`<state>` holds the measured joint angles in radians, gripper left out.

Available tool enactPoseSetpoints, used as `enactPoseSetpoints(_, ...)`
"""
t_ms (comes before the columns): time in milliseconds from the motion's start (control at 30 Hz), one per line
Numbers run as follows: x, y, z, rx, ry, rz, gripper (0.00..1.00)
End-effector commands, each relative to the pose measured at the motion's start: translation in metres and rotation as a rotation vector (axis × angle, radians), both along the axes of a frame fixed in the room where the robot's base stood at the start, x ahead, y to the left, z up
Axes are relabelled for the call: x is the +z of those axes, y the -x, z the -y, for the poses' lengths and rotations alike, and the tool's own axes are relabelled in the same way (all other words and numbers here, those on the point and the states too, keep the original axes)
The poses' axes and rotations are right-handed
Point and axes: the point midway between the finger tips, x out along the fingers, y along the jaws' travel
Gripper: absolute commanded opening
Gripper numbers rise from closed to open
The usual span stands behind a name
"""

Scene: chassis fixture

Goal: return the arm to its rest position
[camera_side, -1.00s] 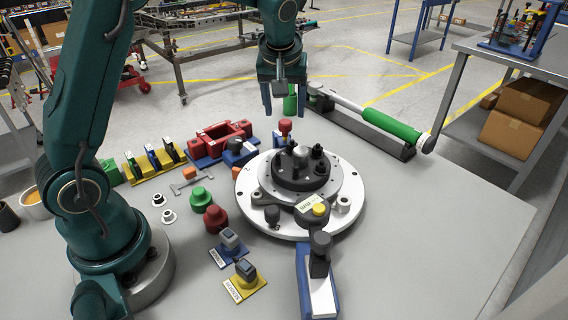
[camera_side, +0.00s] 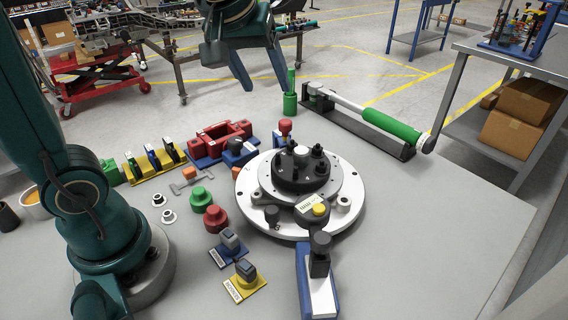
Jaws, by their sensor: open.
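My gripper (camera_side: 262,70) is open and empty at the top middle of the side view. Its two fingers point down and stand apart. It is tilted, high above the back of the table and clear of everything on it. The round white fixture plate (camera_side: 244,196) with its black hub (camera_side: 300,178) stands on the table below and to the right of my gripper. The upper part of my arm is cut off by the top edge.
A green upright tool (camera_side: 290,102) stands behind the fixture. A green-handled wrench (camera_side: 390,125) lies on a dark stand at the right. Red and green knobs, a red block (camera_side: 222,140) and labelled yellow and blue pieces sit at the left. The table's front right (camera_side: 430,240) is clear.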

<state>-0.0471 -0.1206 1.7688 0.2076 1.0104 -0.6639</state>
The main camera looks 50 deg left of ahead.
Motion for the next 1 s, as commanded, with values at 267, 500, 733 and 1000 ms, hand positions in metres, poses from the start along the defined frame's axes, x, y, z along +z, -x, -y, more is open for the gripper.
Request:
enactPoseSetpoints(267, -0.011, 0.080, 0.031, -0.270, -0.032, 0.026, 0.67)
enactPoseSetpoints(500, -0.052, 0.128, 0.049, -0.513, -0.075, -0.022, 0.67)
enactPoseSetpoints(733, -0.061, 0.132, 0.052, -0.617, -0.109, -0.053, 0.67)
enactPoseSetpoints(1000, -0.061, 0.132, 0.052, -0.615, -0.109, -0.053, 0.67)
